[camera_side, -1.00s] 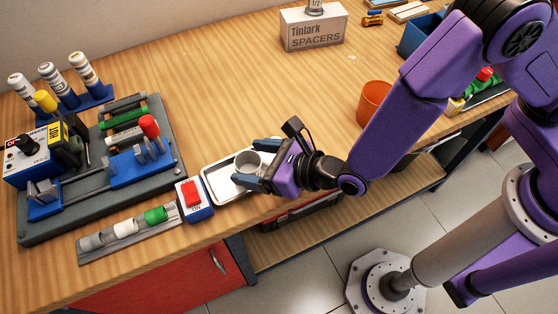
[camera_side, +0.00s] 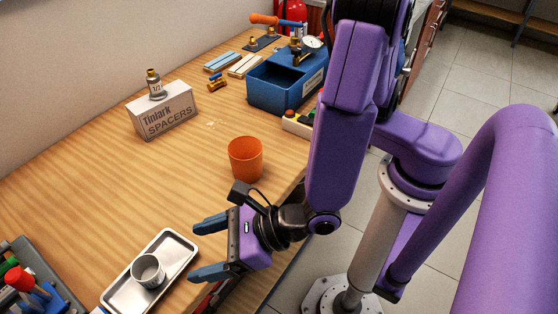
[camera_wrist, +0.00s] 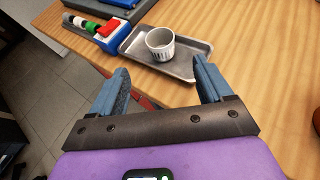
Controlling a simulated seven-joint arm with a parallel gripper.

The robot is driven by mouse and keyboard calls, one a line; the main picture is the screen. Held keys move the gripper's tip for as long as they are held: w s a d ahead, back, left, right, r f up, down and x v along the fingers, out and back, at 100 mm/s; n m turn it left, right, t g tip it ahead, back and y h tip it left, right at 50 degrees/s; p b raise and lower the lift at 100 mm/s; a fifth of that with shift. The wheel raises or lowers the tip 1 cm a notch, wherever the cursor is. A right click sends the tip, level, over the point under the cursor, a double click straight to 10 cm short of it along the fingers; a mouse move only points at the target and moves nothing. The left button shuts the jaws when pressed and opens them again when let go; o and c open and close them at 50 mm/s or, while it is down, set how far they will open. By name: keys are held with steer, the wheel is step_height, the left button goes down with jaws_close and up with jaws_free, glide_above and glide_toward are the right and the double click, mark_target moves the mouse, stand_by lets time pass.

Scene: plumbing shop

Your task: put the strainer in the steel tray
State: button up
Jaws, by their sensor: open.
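The strainer, a small grey-white cup (camera_side: 148,268), stands upright in the steel tray (camera_side: 177,248), toward its near end in the side view. In the wrist view the strainer (camera_wrist: 160,44) shows dark marks on its side, and the tray (camera_wrist: 186,68) lies flat around it. My gripper (camera_side: 193,252) is open and empty, to the right of the tray in the side view, with its blue fingers pointing toward it. In the wrist view the gripper's fingers (camera_wrist: 160,66) are spread wide, with the strainer beyond them and apart from them.
An orange cup (camera_side: 246,160) stands behind my gripper. A spacers box (camera_side: 163,112) and a blue bin (camera_side: 280,88) stand farther back. A red-switch box (camera_wrist: 108,32) sits beside the tray. The table between tray and spacers box is clear.

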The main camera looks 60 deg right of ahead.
steer(key=w+d+r+m+h, duration=0.3)
steer(key=d+m+h, duration=0.2)
steer(key=d+m, duration=0.4)
steer(key=w+d+r+m+h, duration=0.3)
steer(key=d+m+h, duration=0.3)
steer(key=d, duration=0.5)
steer(key=s+d+r+m+g+y, duration=0.2)
steer(key=s+d+m+g, duration=0.7)
steer(key=s+m, duration=0.5)
steer(key=shift+d+r+m+g+y, duration=0.4)
steer(key=shift+d+m+y, duration=0.25)
steer(key=shift+m, duration=0.45)
